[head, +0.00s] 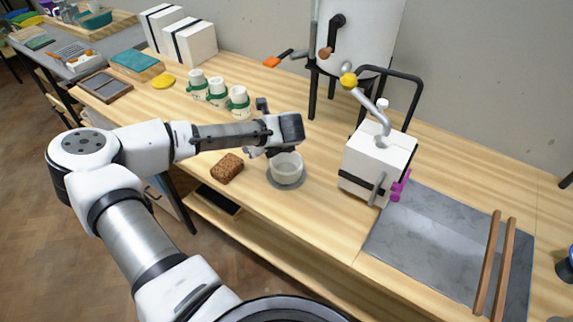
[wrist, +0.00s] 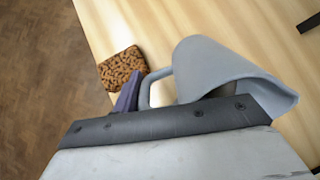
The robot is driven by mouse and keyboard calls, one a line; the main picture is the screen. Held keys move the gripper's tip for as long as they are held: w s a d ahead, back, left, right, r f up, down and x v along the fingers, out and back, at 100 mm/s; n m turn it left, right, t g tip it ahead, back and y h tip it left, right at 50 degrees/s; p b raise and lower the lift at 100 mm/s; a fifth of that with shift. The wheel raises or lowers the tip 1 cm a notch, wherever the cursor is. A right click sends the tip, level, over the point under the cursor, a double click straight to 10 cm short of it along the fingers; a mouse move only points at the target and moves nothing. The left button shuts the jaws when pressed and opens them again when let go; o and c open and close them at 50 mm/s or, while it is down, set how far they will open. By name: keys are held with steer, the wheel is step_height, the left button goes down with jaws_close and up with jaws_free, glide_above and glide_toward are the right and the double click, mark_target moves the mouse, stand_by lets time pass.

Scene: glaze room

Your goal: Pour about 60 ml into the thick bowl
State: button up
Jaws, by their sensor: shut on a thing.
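My gripper (head: 272,152) is shut on a grey jug (wrist: 215,72). In the wrist view the jug has a loop handle on the left and a flared rim at the lower right; its inside and any liquid are hidden. I cannot tell how far the jug is tilted or whether anything is flowing.
A brown sponge (head: 227,168) lies left of the disc, also in the wrist view (wrist: 123,69). Several white jars with green bands (head: 217,92) stand behind. A white box-shaped device (head: 376,165) with a bent tube stands right, beside a grey tray (head: 440,245) with two wooden bars.

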steer(key=t+y+b, duration=0.2)
steer(key=b, duration=0.4)
steer(key=shift+d, duration=0.1)
steer(key=shift+r+t+y+b, duration=0.25)
steer(key=shift+t+b, duration=0.25)
steer(key=shift+b, duration=0.55)
steer(key=shift+f+b, duration=0.15)
steer(key=shift+b, duration=0.5)
steer(key=shift+t+y, duration=0.25)
steer(key=shift+t, duration=0.05)
steer(key=shift+s+d+f+t+y+b, duration=0.15)
steer(key=shift+t+y+b, duration=0.25)
steer(key=shift+b, duration=1.2)
steer(key=shift+r+t+b, duration=0.25)
steer(key=shift+t+b, duration=0.05)
steer(key=shift+b, duration=0.25)
